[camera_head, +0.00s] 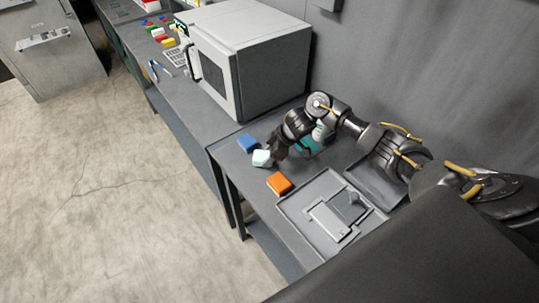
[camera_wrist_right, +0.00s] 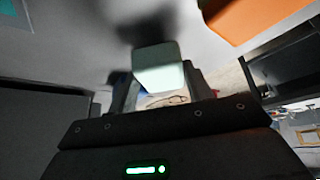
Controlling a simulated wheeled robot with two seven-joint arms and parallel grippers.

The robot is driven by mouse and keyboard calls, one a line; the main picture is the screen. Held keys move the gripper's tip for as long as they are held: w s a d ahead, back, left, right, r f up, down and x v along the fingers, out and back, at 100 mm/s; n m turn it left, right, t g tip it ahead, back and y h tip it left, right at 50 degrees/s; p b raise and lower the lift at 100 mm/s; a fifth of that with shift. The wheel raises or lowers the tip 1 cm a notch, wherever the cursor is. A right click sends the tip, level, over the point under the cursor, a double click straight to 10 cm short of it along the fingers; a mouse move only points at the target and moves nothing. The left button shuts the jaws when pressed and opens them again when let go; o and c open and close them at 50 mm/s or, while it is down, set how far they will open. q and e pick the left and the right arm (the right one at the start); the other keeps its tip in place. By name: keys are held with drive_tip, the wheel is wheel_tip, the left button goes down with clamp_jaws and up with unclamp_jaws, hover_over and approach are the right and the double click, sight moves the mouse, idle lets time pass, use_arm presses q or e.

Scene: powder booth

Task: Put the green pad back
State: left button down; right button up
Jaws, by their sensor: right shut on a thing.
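A pale green pad (camera_head: 261,158) is at the front edge of the grey bench, between a blue pad (camera_head: 247,143) and an orange pad (camera_head: 279,184). My right gripper (camera_head: 271,153) reaches down to it from the right and is shut on it. In the right wrist view the pale green pad (camera_wrist_right: 158,66) sits between the two fingers, and the orange pad (camera_wrist_right: 255,15) shows at upper right. In the head view the gripper hides part of the pad; I cannot tell whether the pad touches the bench. My left gripper is not in view.
A large white microwave-like box (camera_head: 250,50) stands behind the pads. A grey tray (camera_head: 292,208) with flat parts lies to the right of the orange pad. A teal object (camera_head: 308,147) and a white bottle (camera_head: 321,131) are partly behind my right arm.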

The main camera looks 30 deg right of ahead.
drive_tip(key=shift+f, duration=0.65)
drive_tip(key=o, duration=0.9)
drive_tip(key=shift+o, duration=0.2)
drive_tip(key=shift+d+r, duration=0.1)
drive_tip(key=b+v, duration=0.1)
drive_tip(key=v, duration=1)
drive_tip(key=shift+s+r, duration=0.15)
drive_tip(key=shift+r, duration=0.2)
drive_tip(key=shift+d, duration=0.15)
